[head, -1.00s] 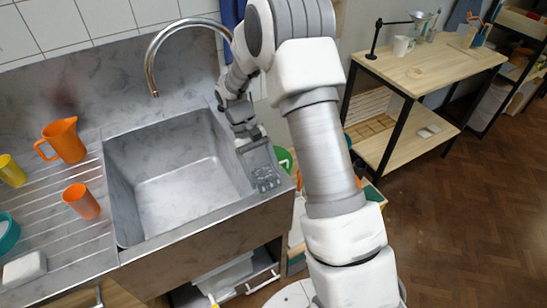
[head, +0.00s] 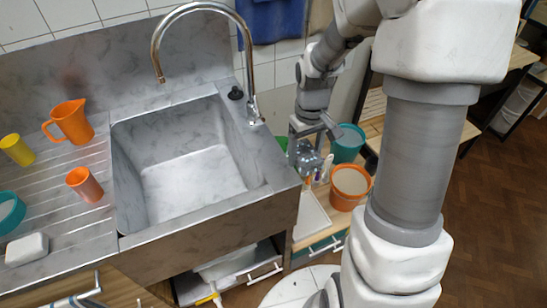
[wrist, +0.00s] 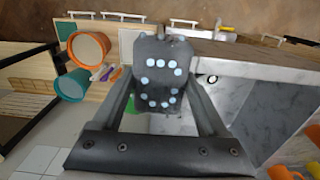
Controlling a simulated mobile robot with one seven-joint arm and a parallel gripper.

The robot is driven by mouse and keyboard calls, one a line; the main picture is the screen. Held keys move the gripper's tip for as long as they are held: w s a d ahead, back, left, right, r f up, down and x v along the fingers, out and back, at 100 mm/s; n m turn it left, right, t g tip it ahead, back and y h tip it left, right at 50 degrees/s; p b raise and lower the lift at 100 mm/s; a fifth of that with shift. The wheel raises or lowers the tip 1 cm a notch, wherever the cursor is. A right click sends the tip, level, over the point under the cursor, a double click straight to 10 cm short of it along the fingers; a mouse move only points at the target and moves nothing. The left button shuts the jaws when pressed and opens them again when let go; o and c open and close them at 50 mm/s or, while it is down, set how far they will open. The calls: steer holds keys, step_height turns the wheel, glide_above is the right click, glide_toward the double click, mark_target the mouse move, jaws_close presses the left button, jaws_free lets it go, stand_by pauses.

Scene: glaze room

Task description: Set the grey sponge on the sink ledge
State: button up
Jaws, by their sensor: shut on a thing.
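My gripper (head: 306,146) is shut on the grey sponge (wrist: 157,75), a dark grey block with pale dots. In the head view the sponge (head: 308,160) hangs just past the right edge of the sink unit, beside the cupboard. The sink ledge (head: 262,160) is the grey marbled strip right of the basin (head: 190,175). It looks bare near its front. In the wrist view the ledge (wrist: 235,75) lies right of the sponge. I cannot tell the sponge's height over it.
A tall tap (head: 254,105) and a black knob (head: 235,93) stand at the ledge's back. Teal (head: 348,143) and orange (head: 350,185) buckets stand right of the gripper. An orange jug (head: 70,122), cups and a white block (head: 27,249) are on the drainer.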

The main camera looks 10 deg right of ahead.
glide_above(275, 165)
step_height(275, 165, down, 6)
steer(key=shift+d+r, duration=0.1)
steer(key=shift+f+p, duration=0.35)
steer(key=shift+f, duration=1.75)
steer(key=shift+f, duration=0.2)
steer(key=o, duration=1.1)
